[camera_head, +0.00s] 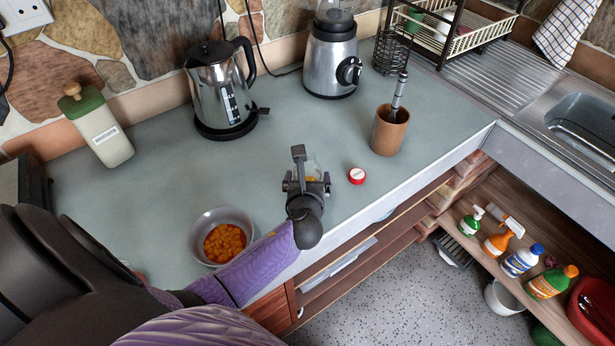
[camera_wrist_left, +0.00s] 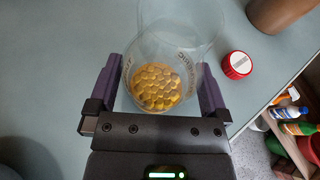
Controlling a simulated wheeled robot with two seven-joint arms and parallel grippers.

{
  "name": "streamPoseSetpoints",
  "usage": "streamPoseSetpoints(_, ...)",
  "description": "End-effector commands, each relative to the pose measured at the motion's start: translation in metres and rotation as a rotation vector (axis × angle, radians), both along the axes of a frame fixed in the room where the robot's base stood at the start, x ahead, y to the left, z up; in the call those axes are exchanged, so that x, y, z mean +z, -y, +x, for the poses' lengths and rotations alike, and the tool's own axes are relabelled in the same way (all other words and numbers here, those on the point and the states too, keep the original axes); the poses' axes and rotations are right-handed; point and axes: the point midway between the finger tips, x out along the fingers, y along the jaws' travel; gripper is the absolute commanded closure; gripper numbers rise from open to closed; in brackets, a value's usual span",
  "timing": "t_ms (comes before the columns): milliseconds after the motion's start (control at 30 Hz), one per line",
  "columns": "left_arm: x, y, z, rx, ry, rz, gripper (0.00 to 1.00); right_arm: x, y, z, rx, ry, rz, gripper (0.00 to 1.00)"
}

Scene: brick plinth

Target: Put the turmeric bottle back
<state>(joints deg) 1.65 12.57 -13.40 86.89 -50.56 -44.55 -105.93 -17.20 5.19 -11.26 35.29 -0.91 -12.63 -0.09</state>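A clear, lidless bottle with yellow pieces at its bottom, which I take for the turmeric bottle (camera_wrist_left: 160,85), sits between the fingers of my left gripper (camera_wrist_left: 160,88). Both fingers appear to press its sides. In the head view my left gripper (camera_head: 305,183) is over the front part of the counter and largely hides the bottle (camera_head: 314,166). A red lid (camera_head: 357,176) lies on the counter just right of it; the lid also shows in the left wrist view (camera_wrist_left: 237,64). My right gripper is not in view.
A grey bowl (camera_head: 196,238) of orange pieces is at the left front. A kettle (camera_head: 212,85), a blender (camera_head: 333,55), a brown cup (camera_head: 388,133) and a green-topped container (camera_head: 103,128) stand around. The counter middle (camera_head: 270,150) is clear. Cleaning bottles (camera_head: 522,260) stand on a lower shelf.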

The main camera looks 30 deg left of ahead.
Motion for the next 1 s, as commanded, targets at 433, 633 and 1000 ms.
streamPoseSetpoints(433,0.023,0.021,-0.035,-0.002,-0.001,-0.002,0.0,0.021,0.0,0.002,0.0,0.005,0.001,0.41)
streamPoseSetpoints(633,0.042,0.043,-0.074,0.001,-0.001,-0.003,0.0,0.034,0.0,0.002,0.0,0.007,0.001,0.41)
streamPoseSetpoints(1000,0.05,0.056,-0.096,0.001,0.001,0.001,0.0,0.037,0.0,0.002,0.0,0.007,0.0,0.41)
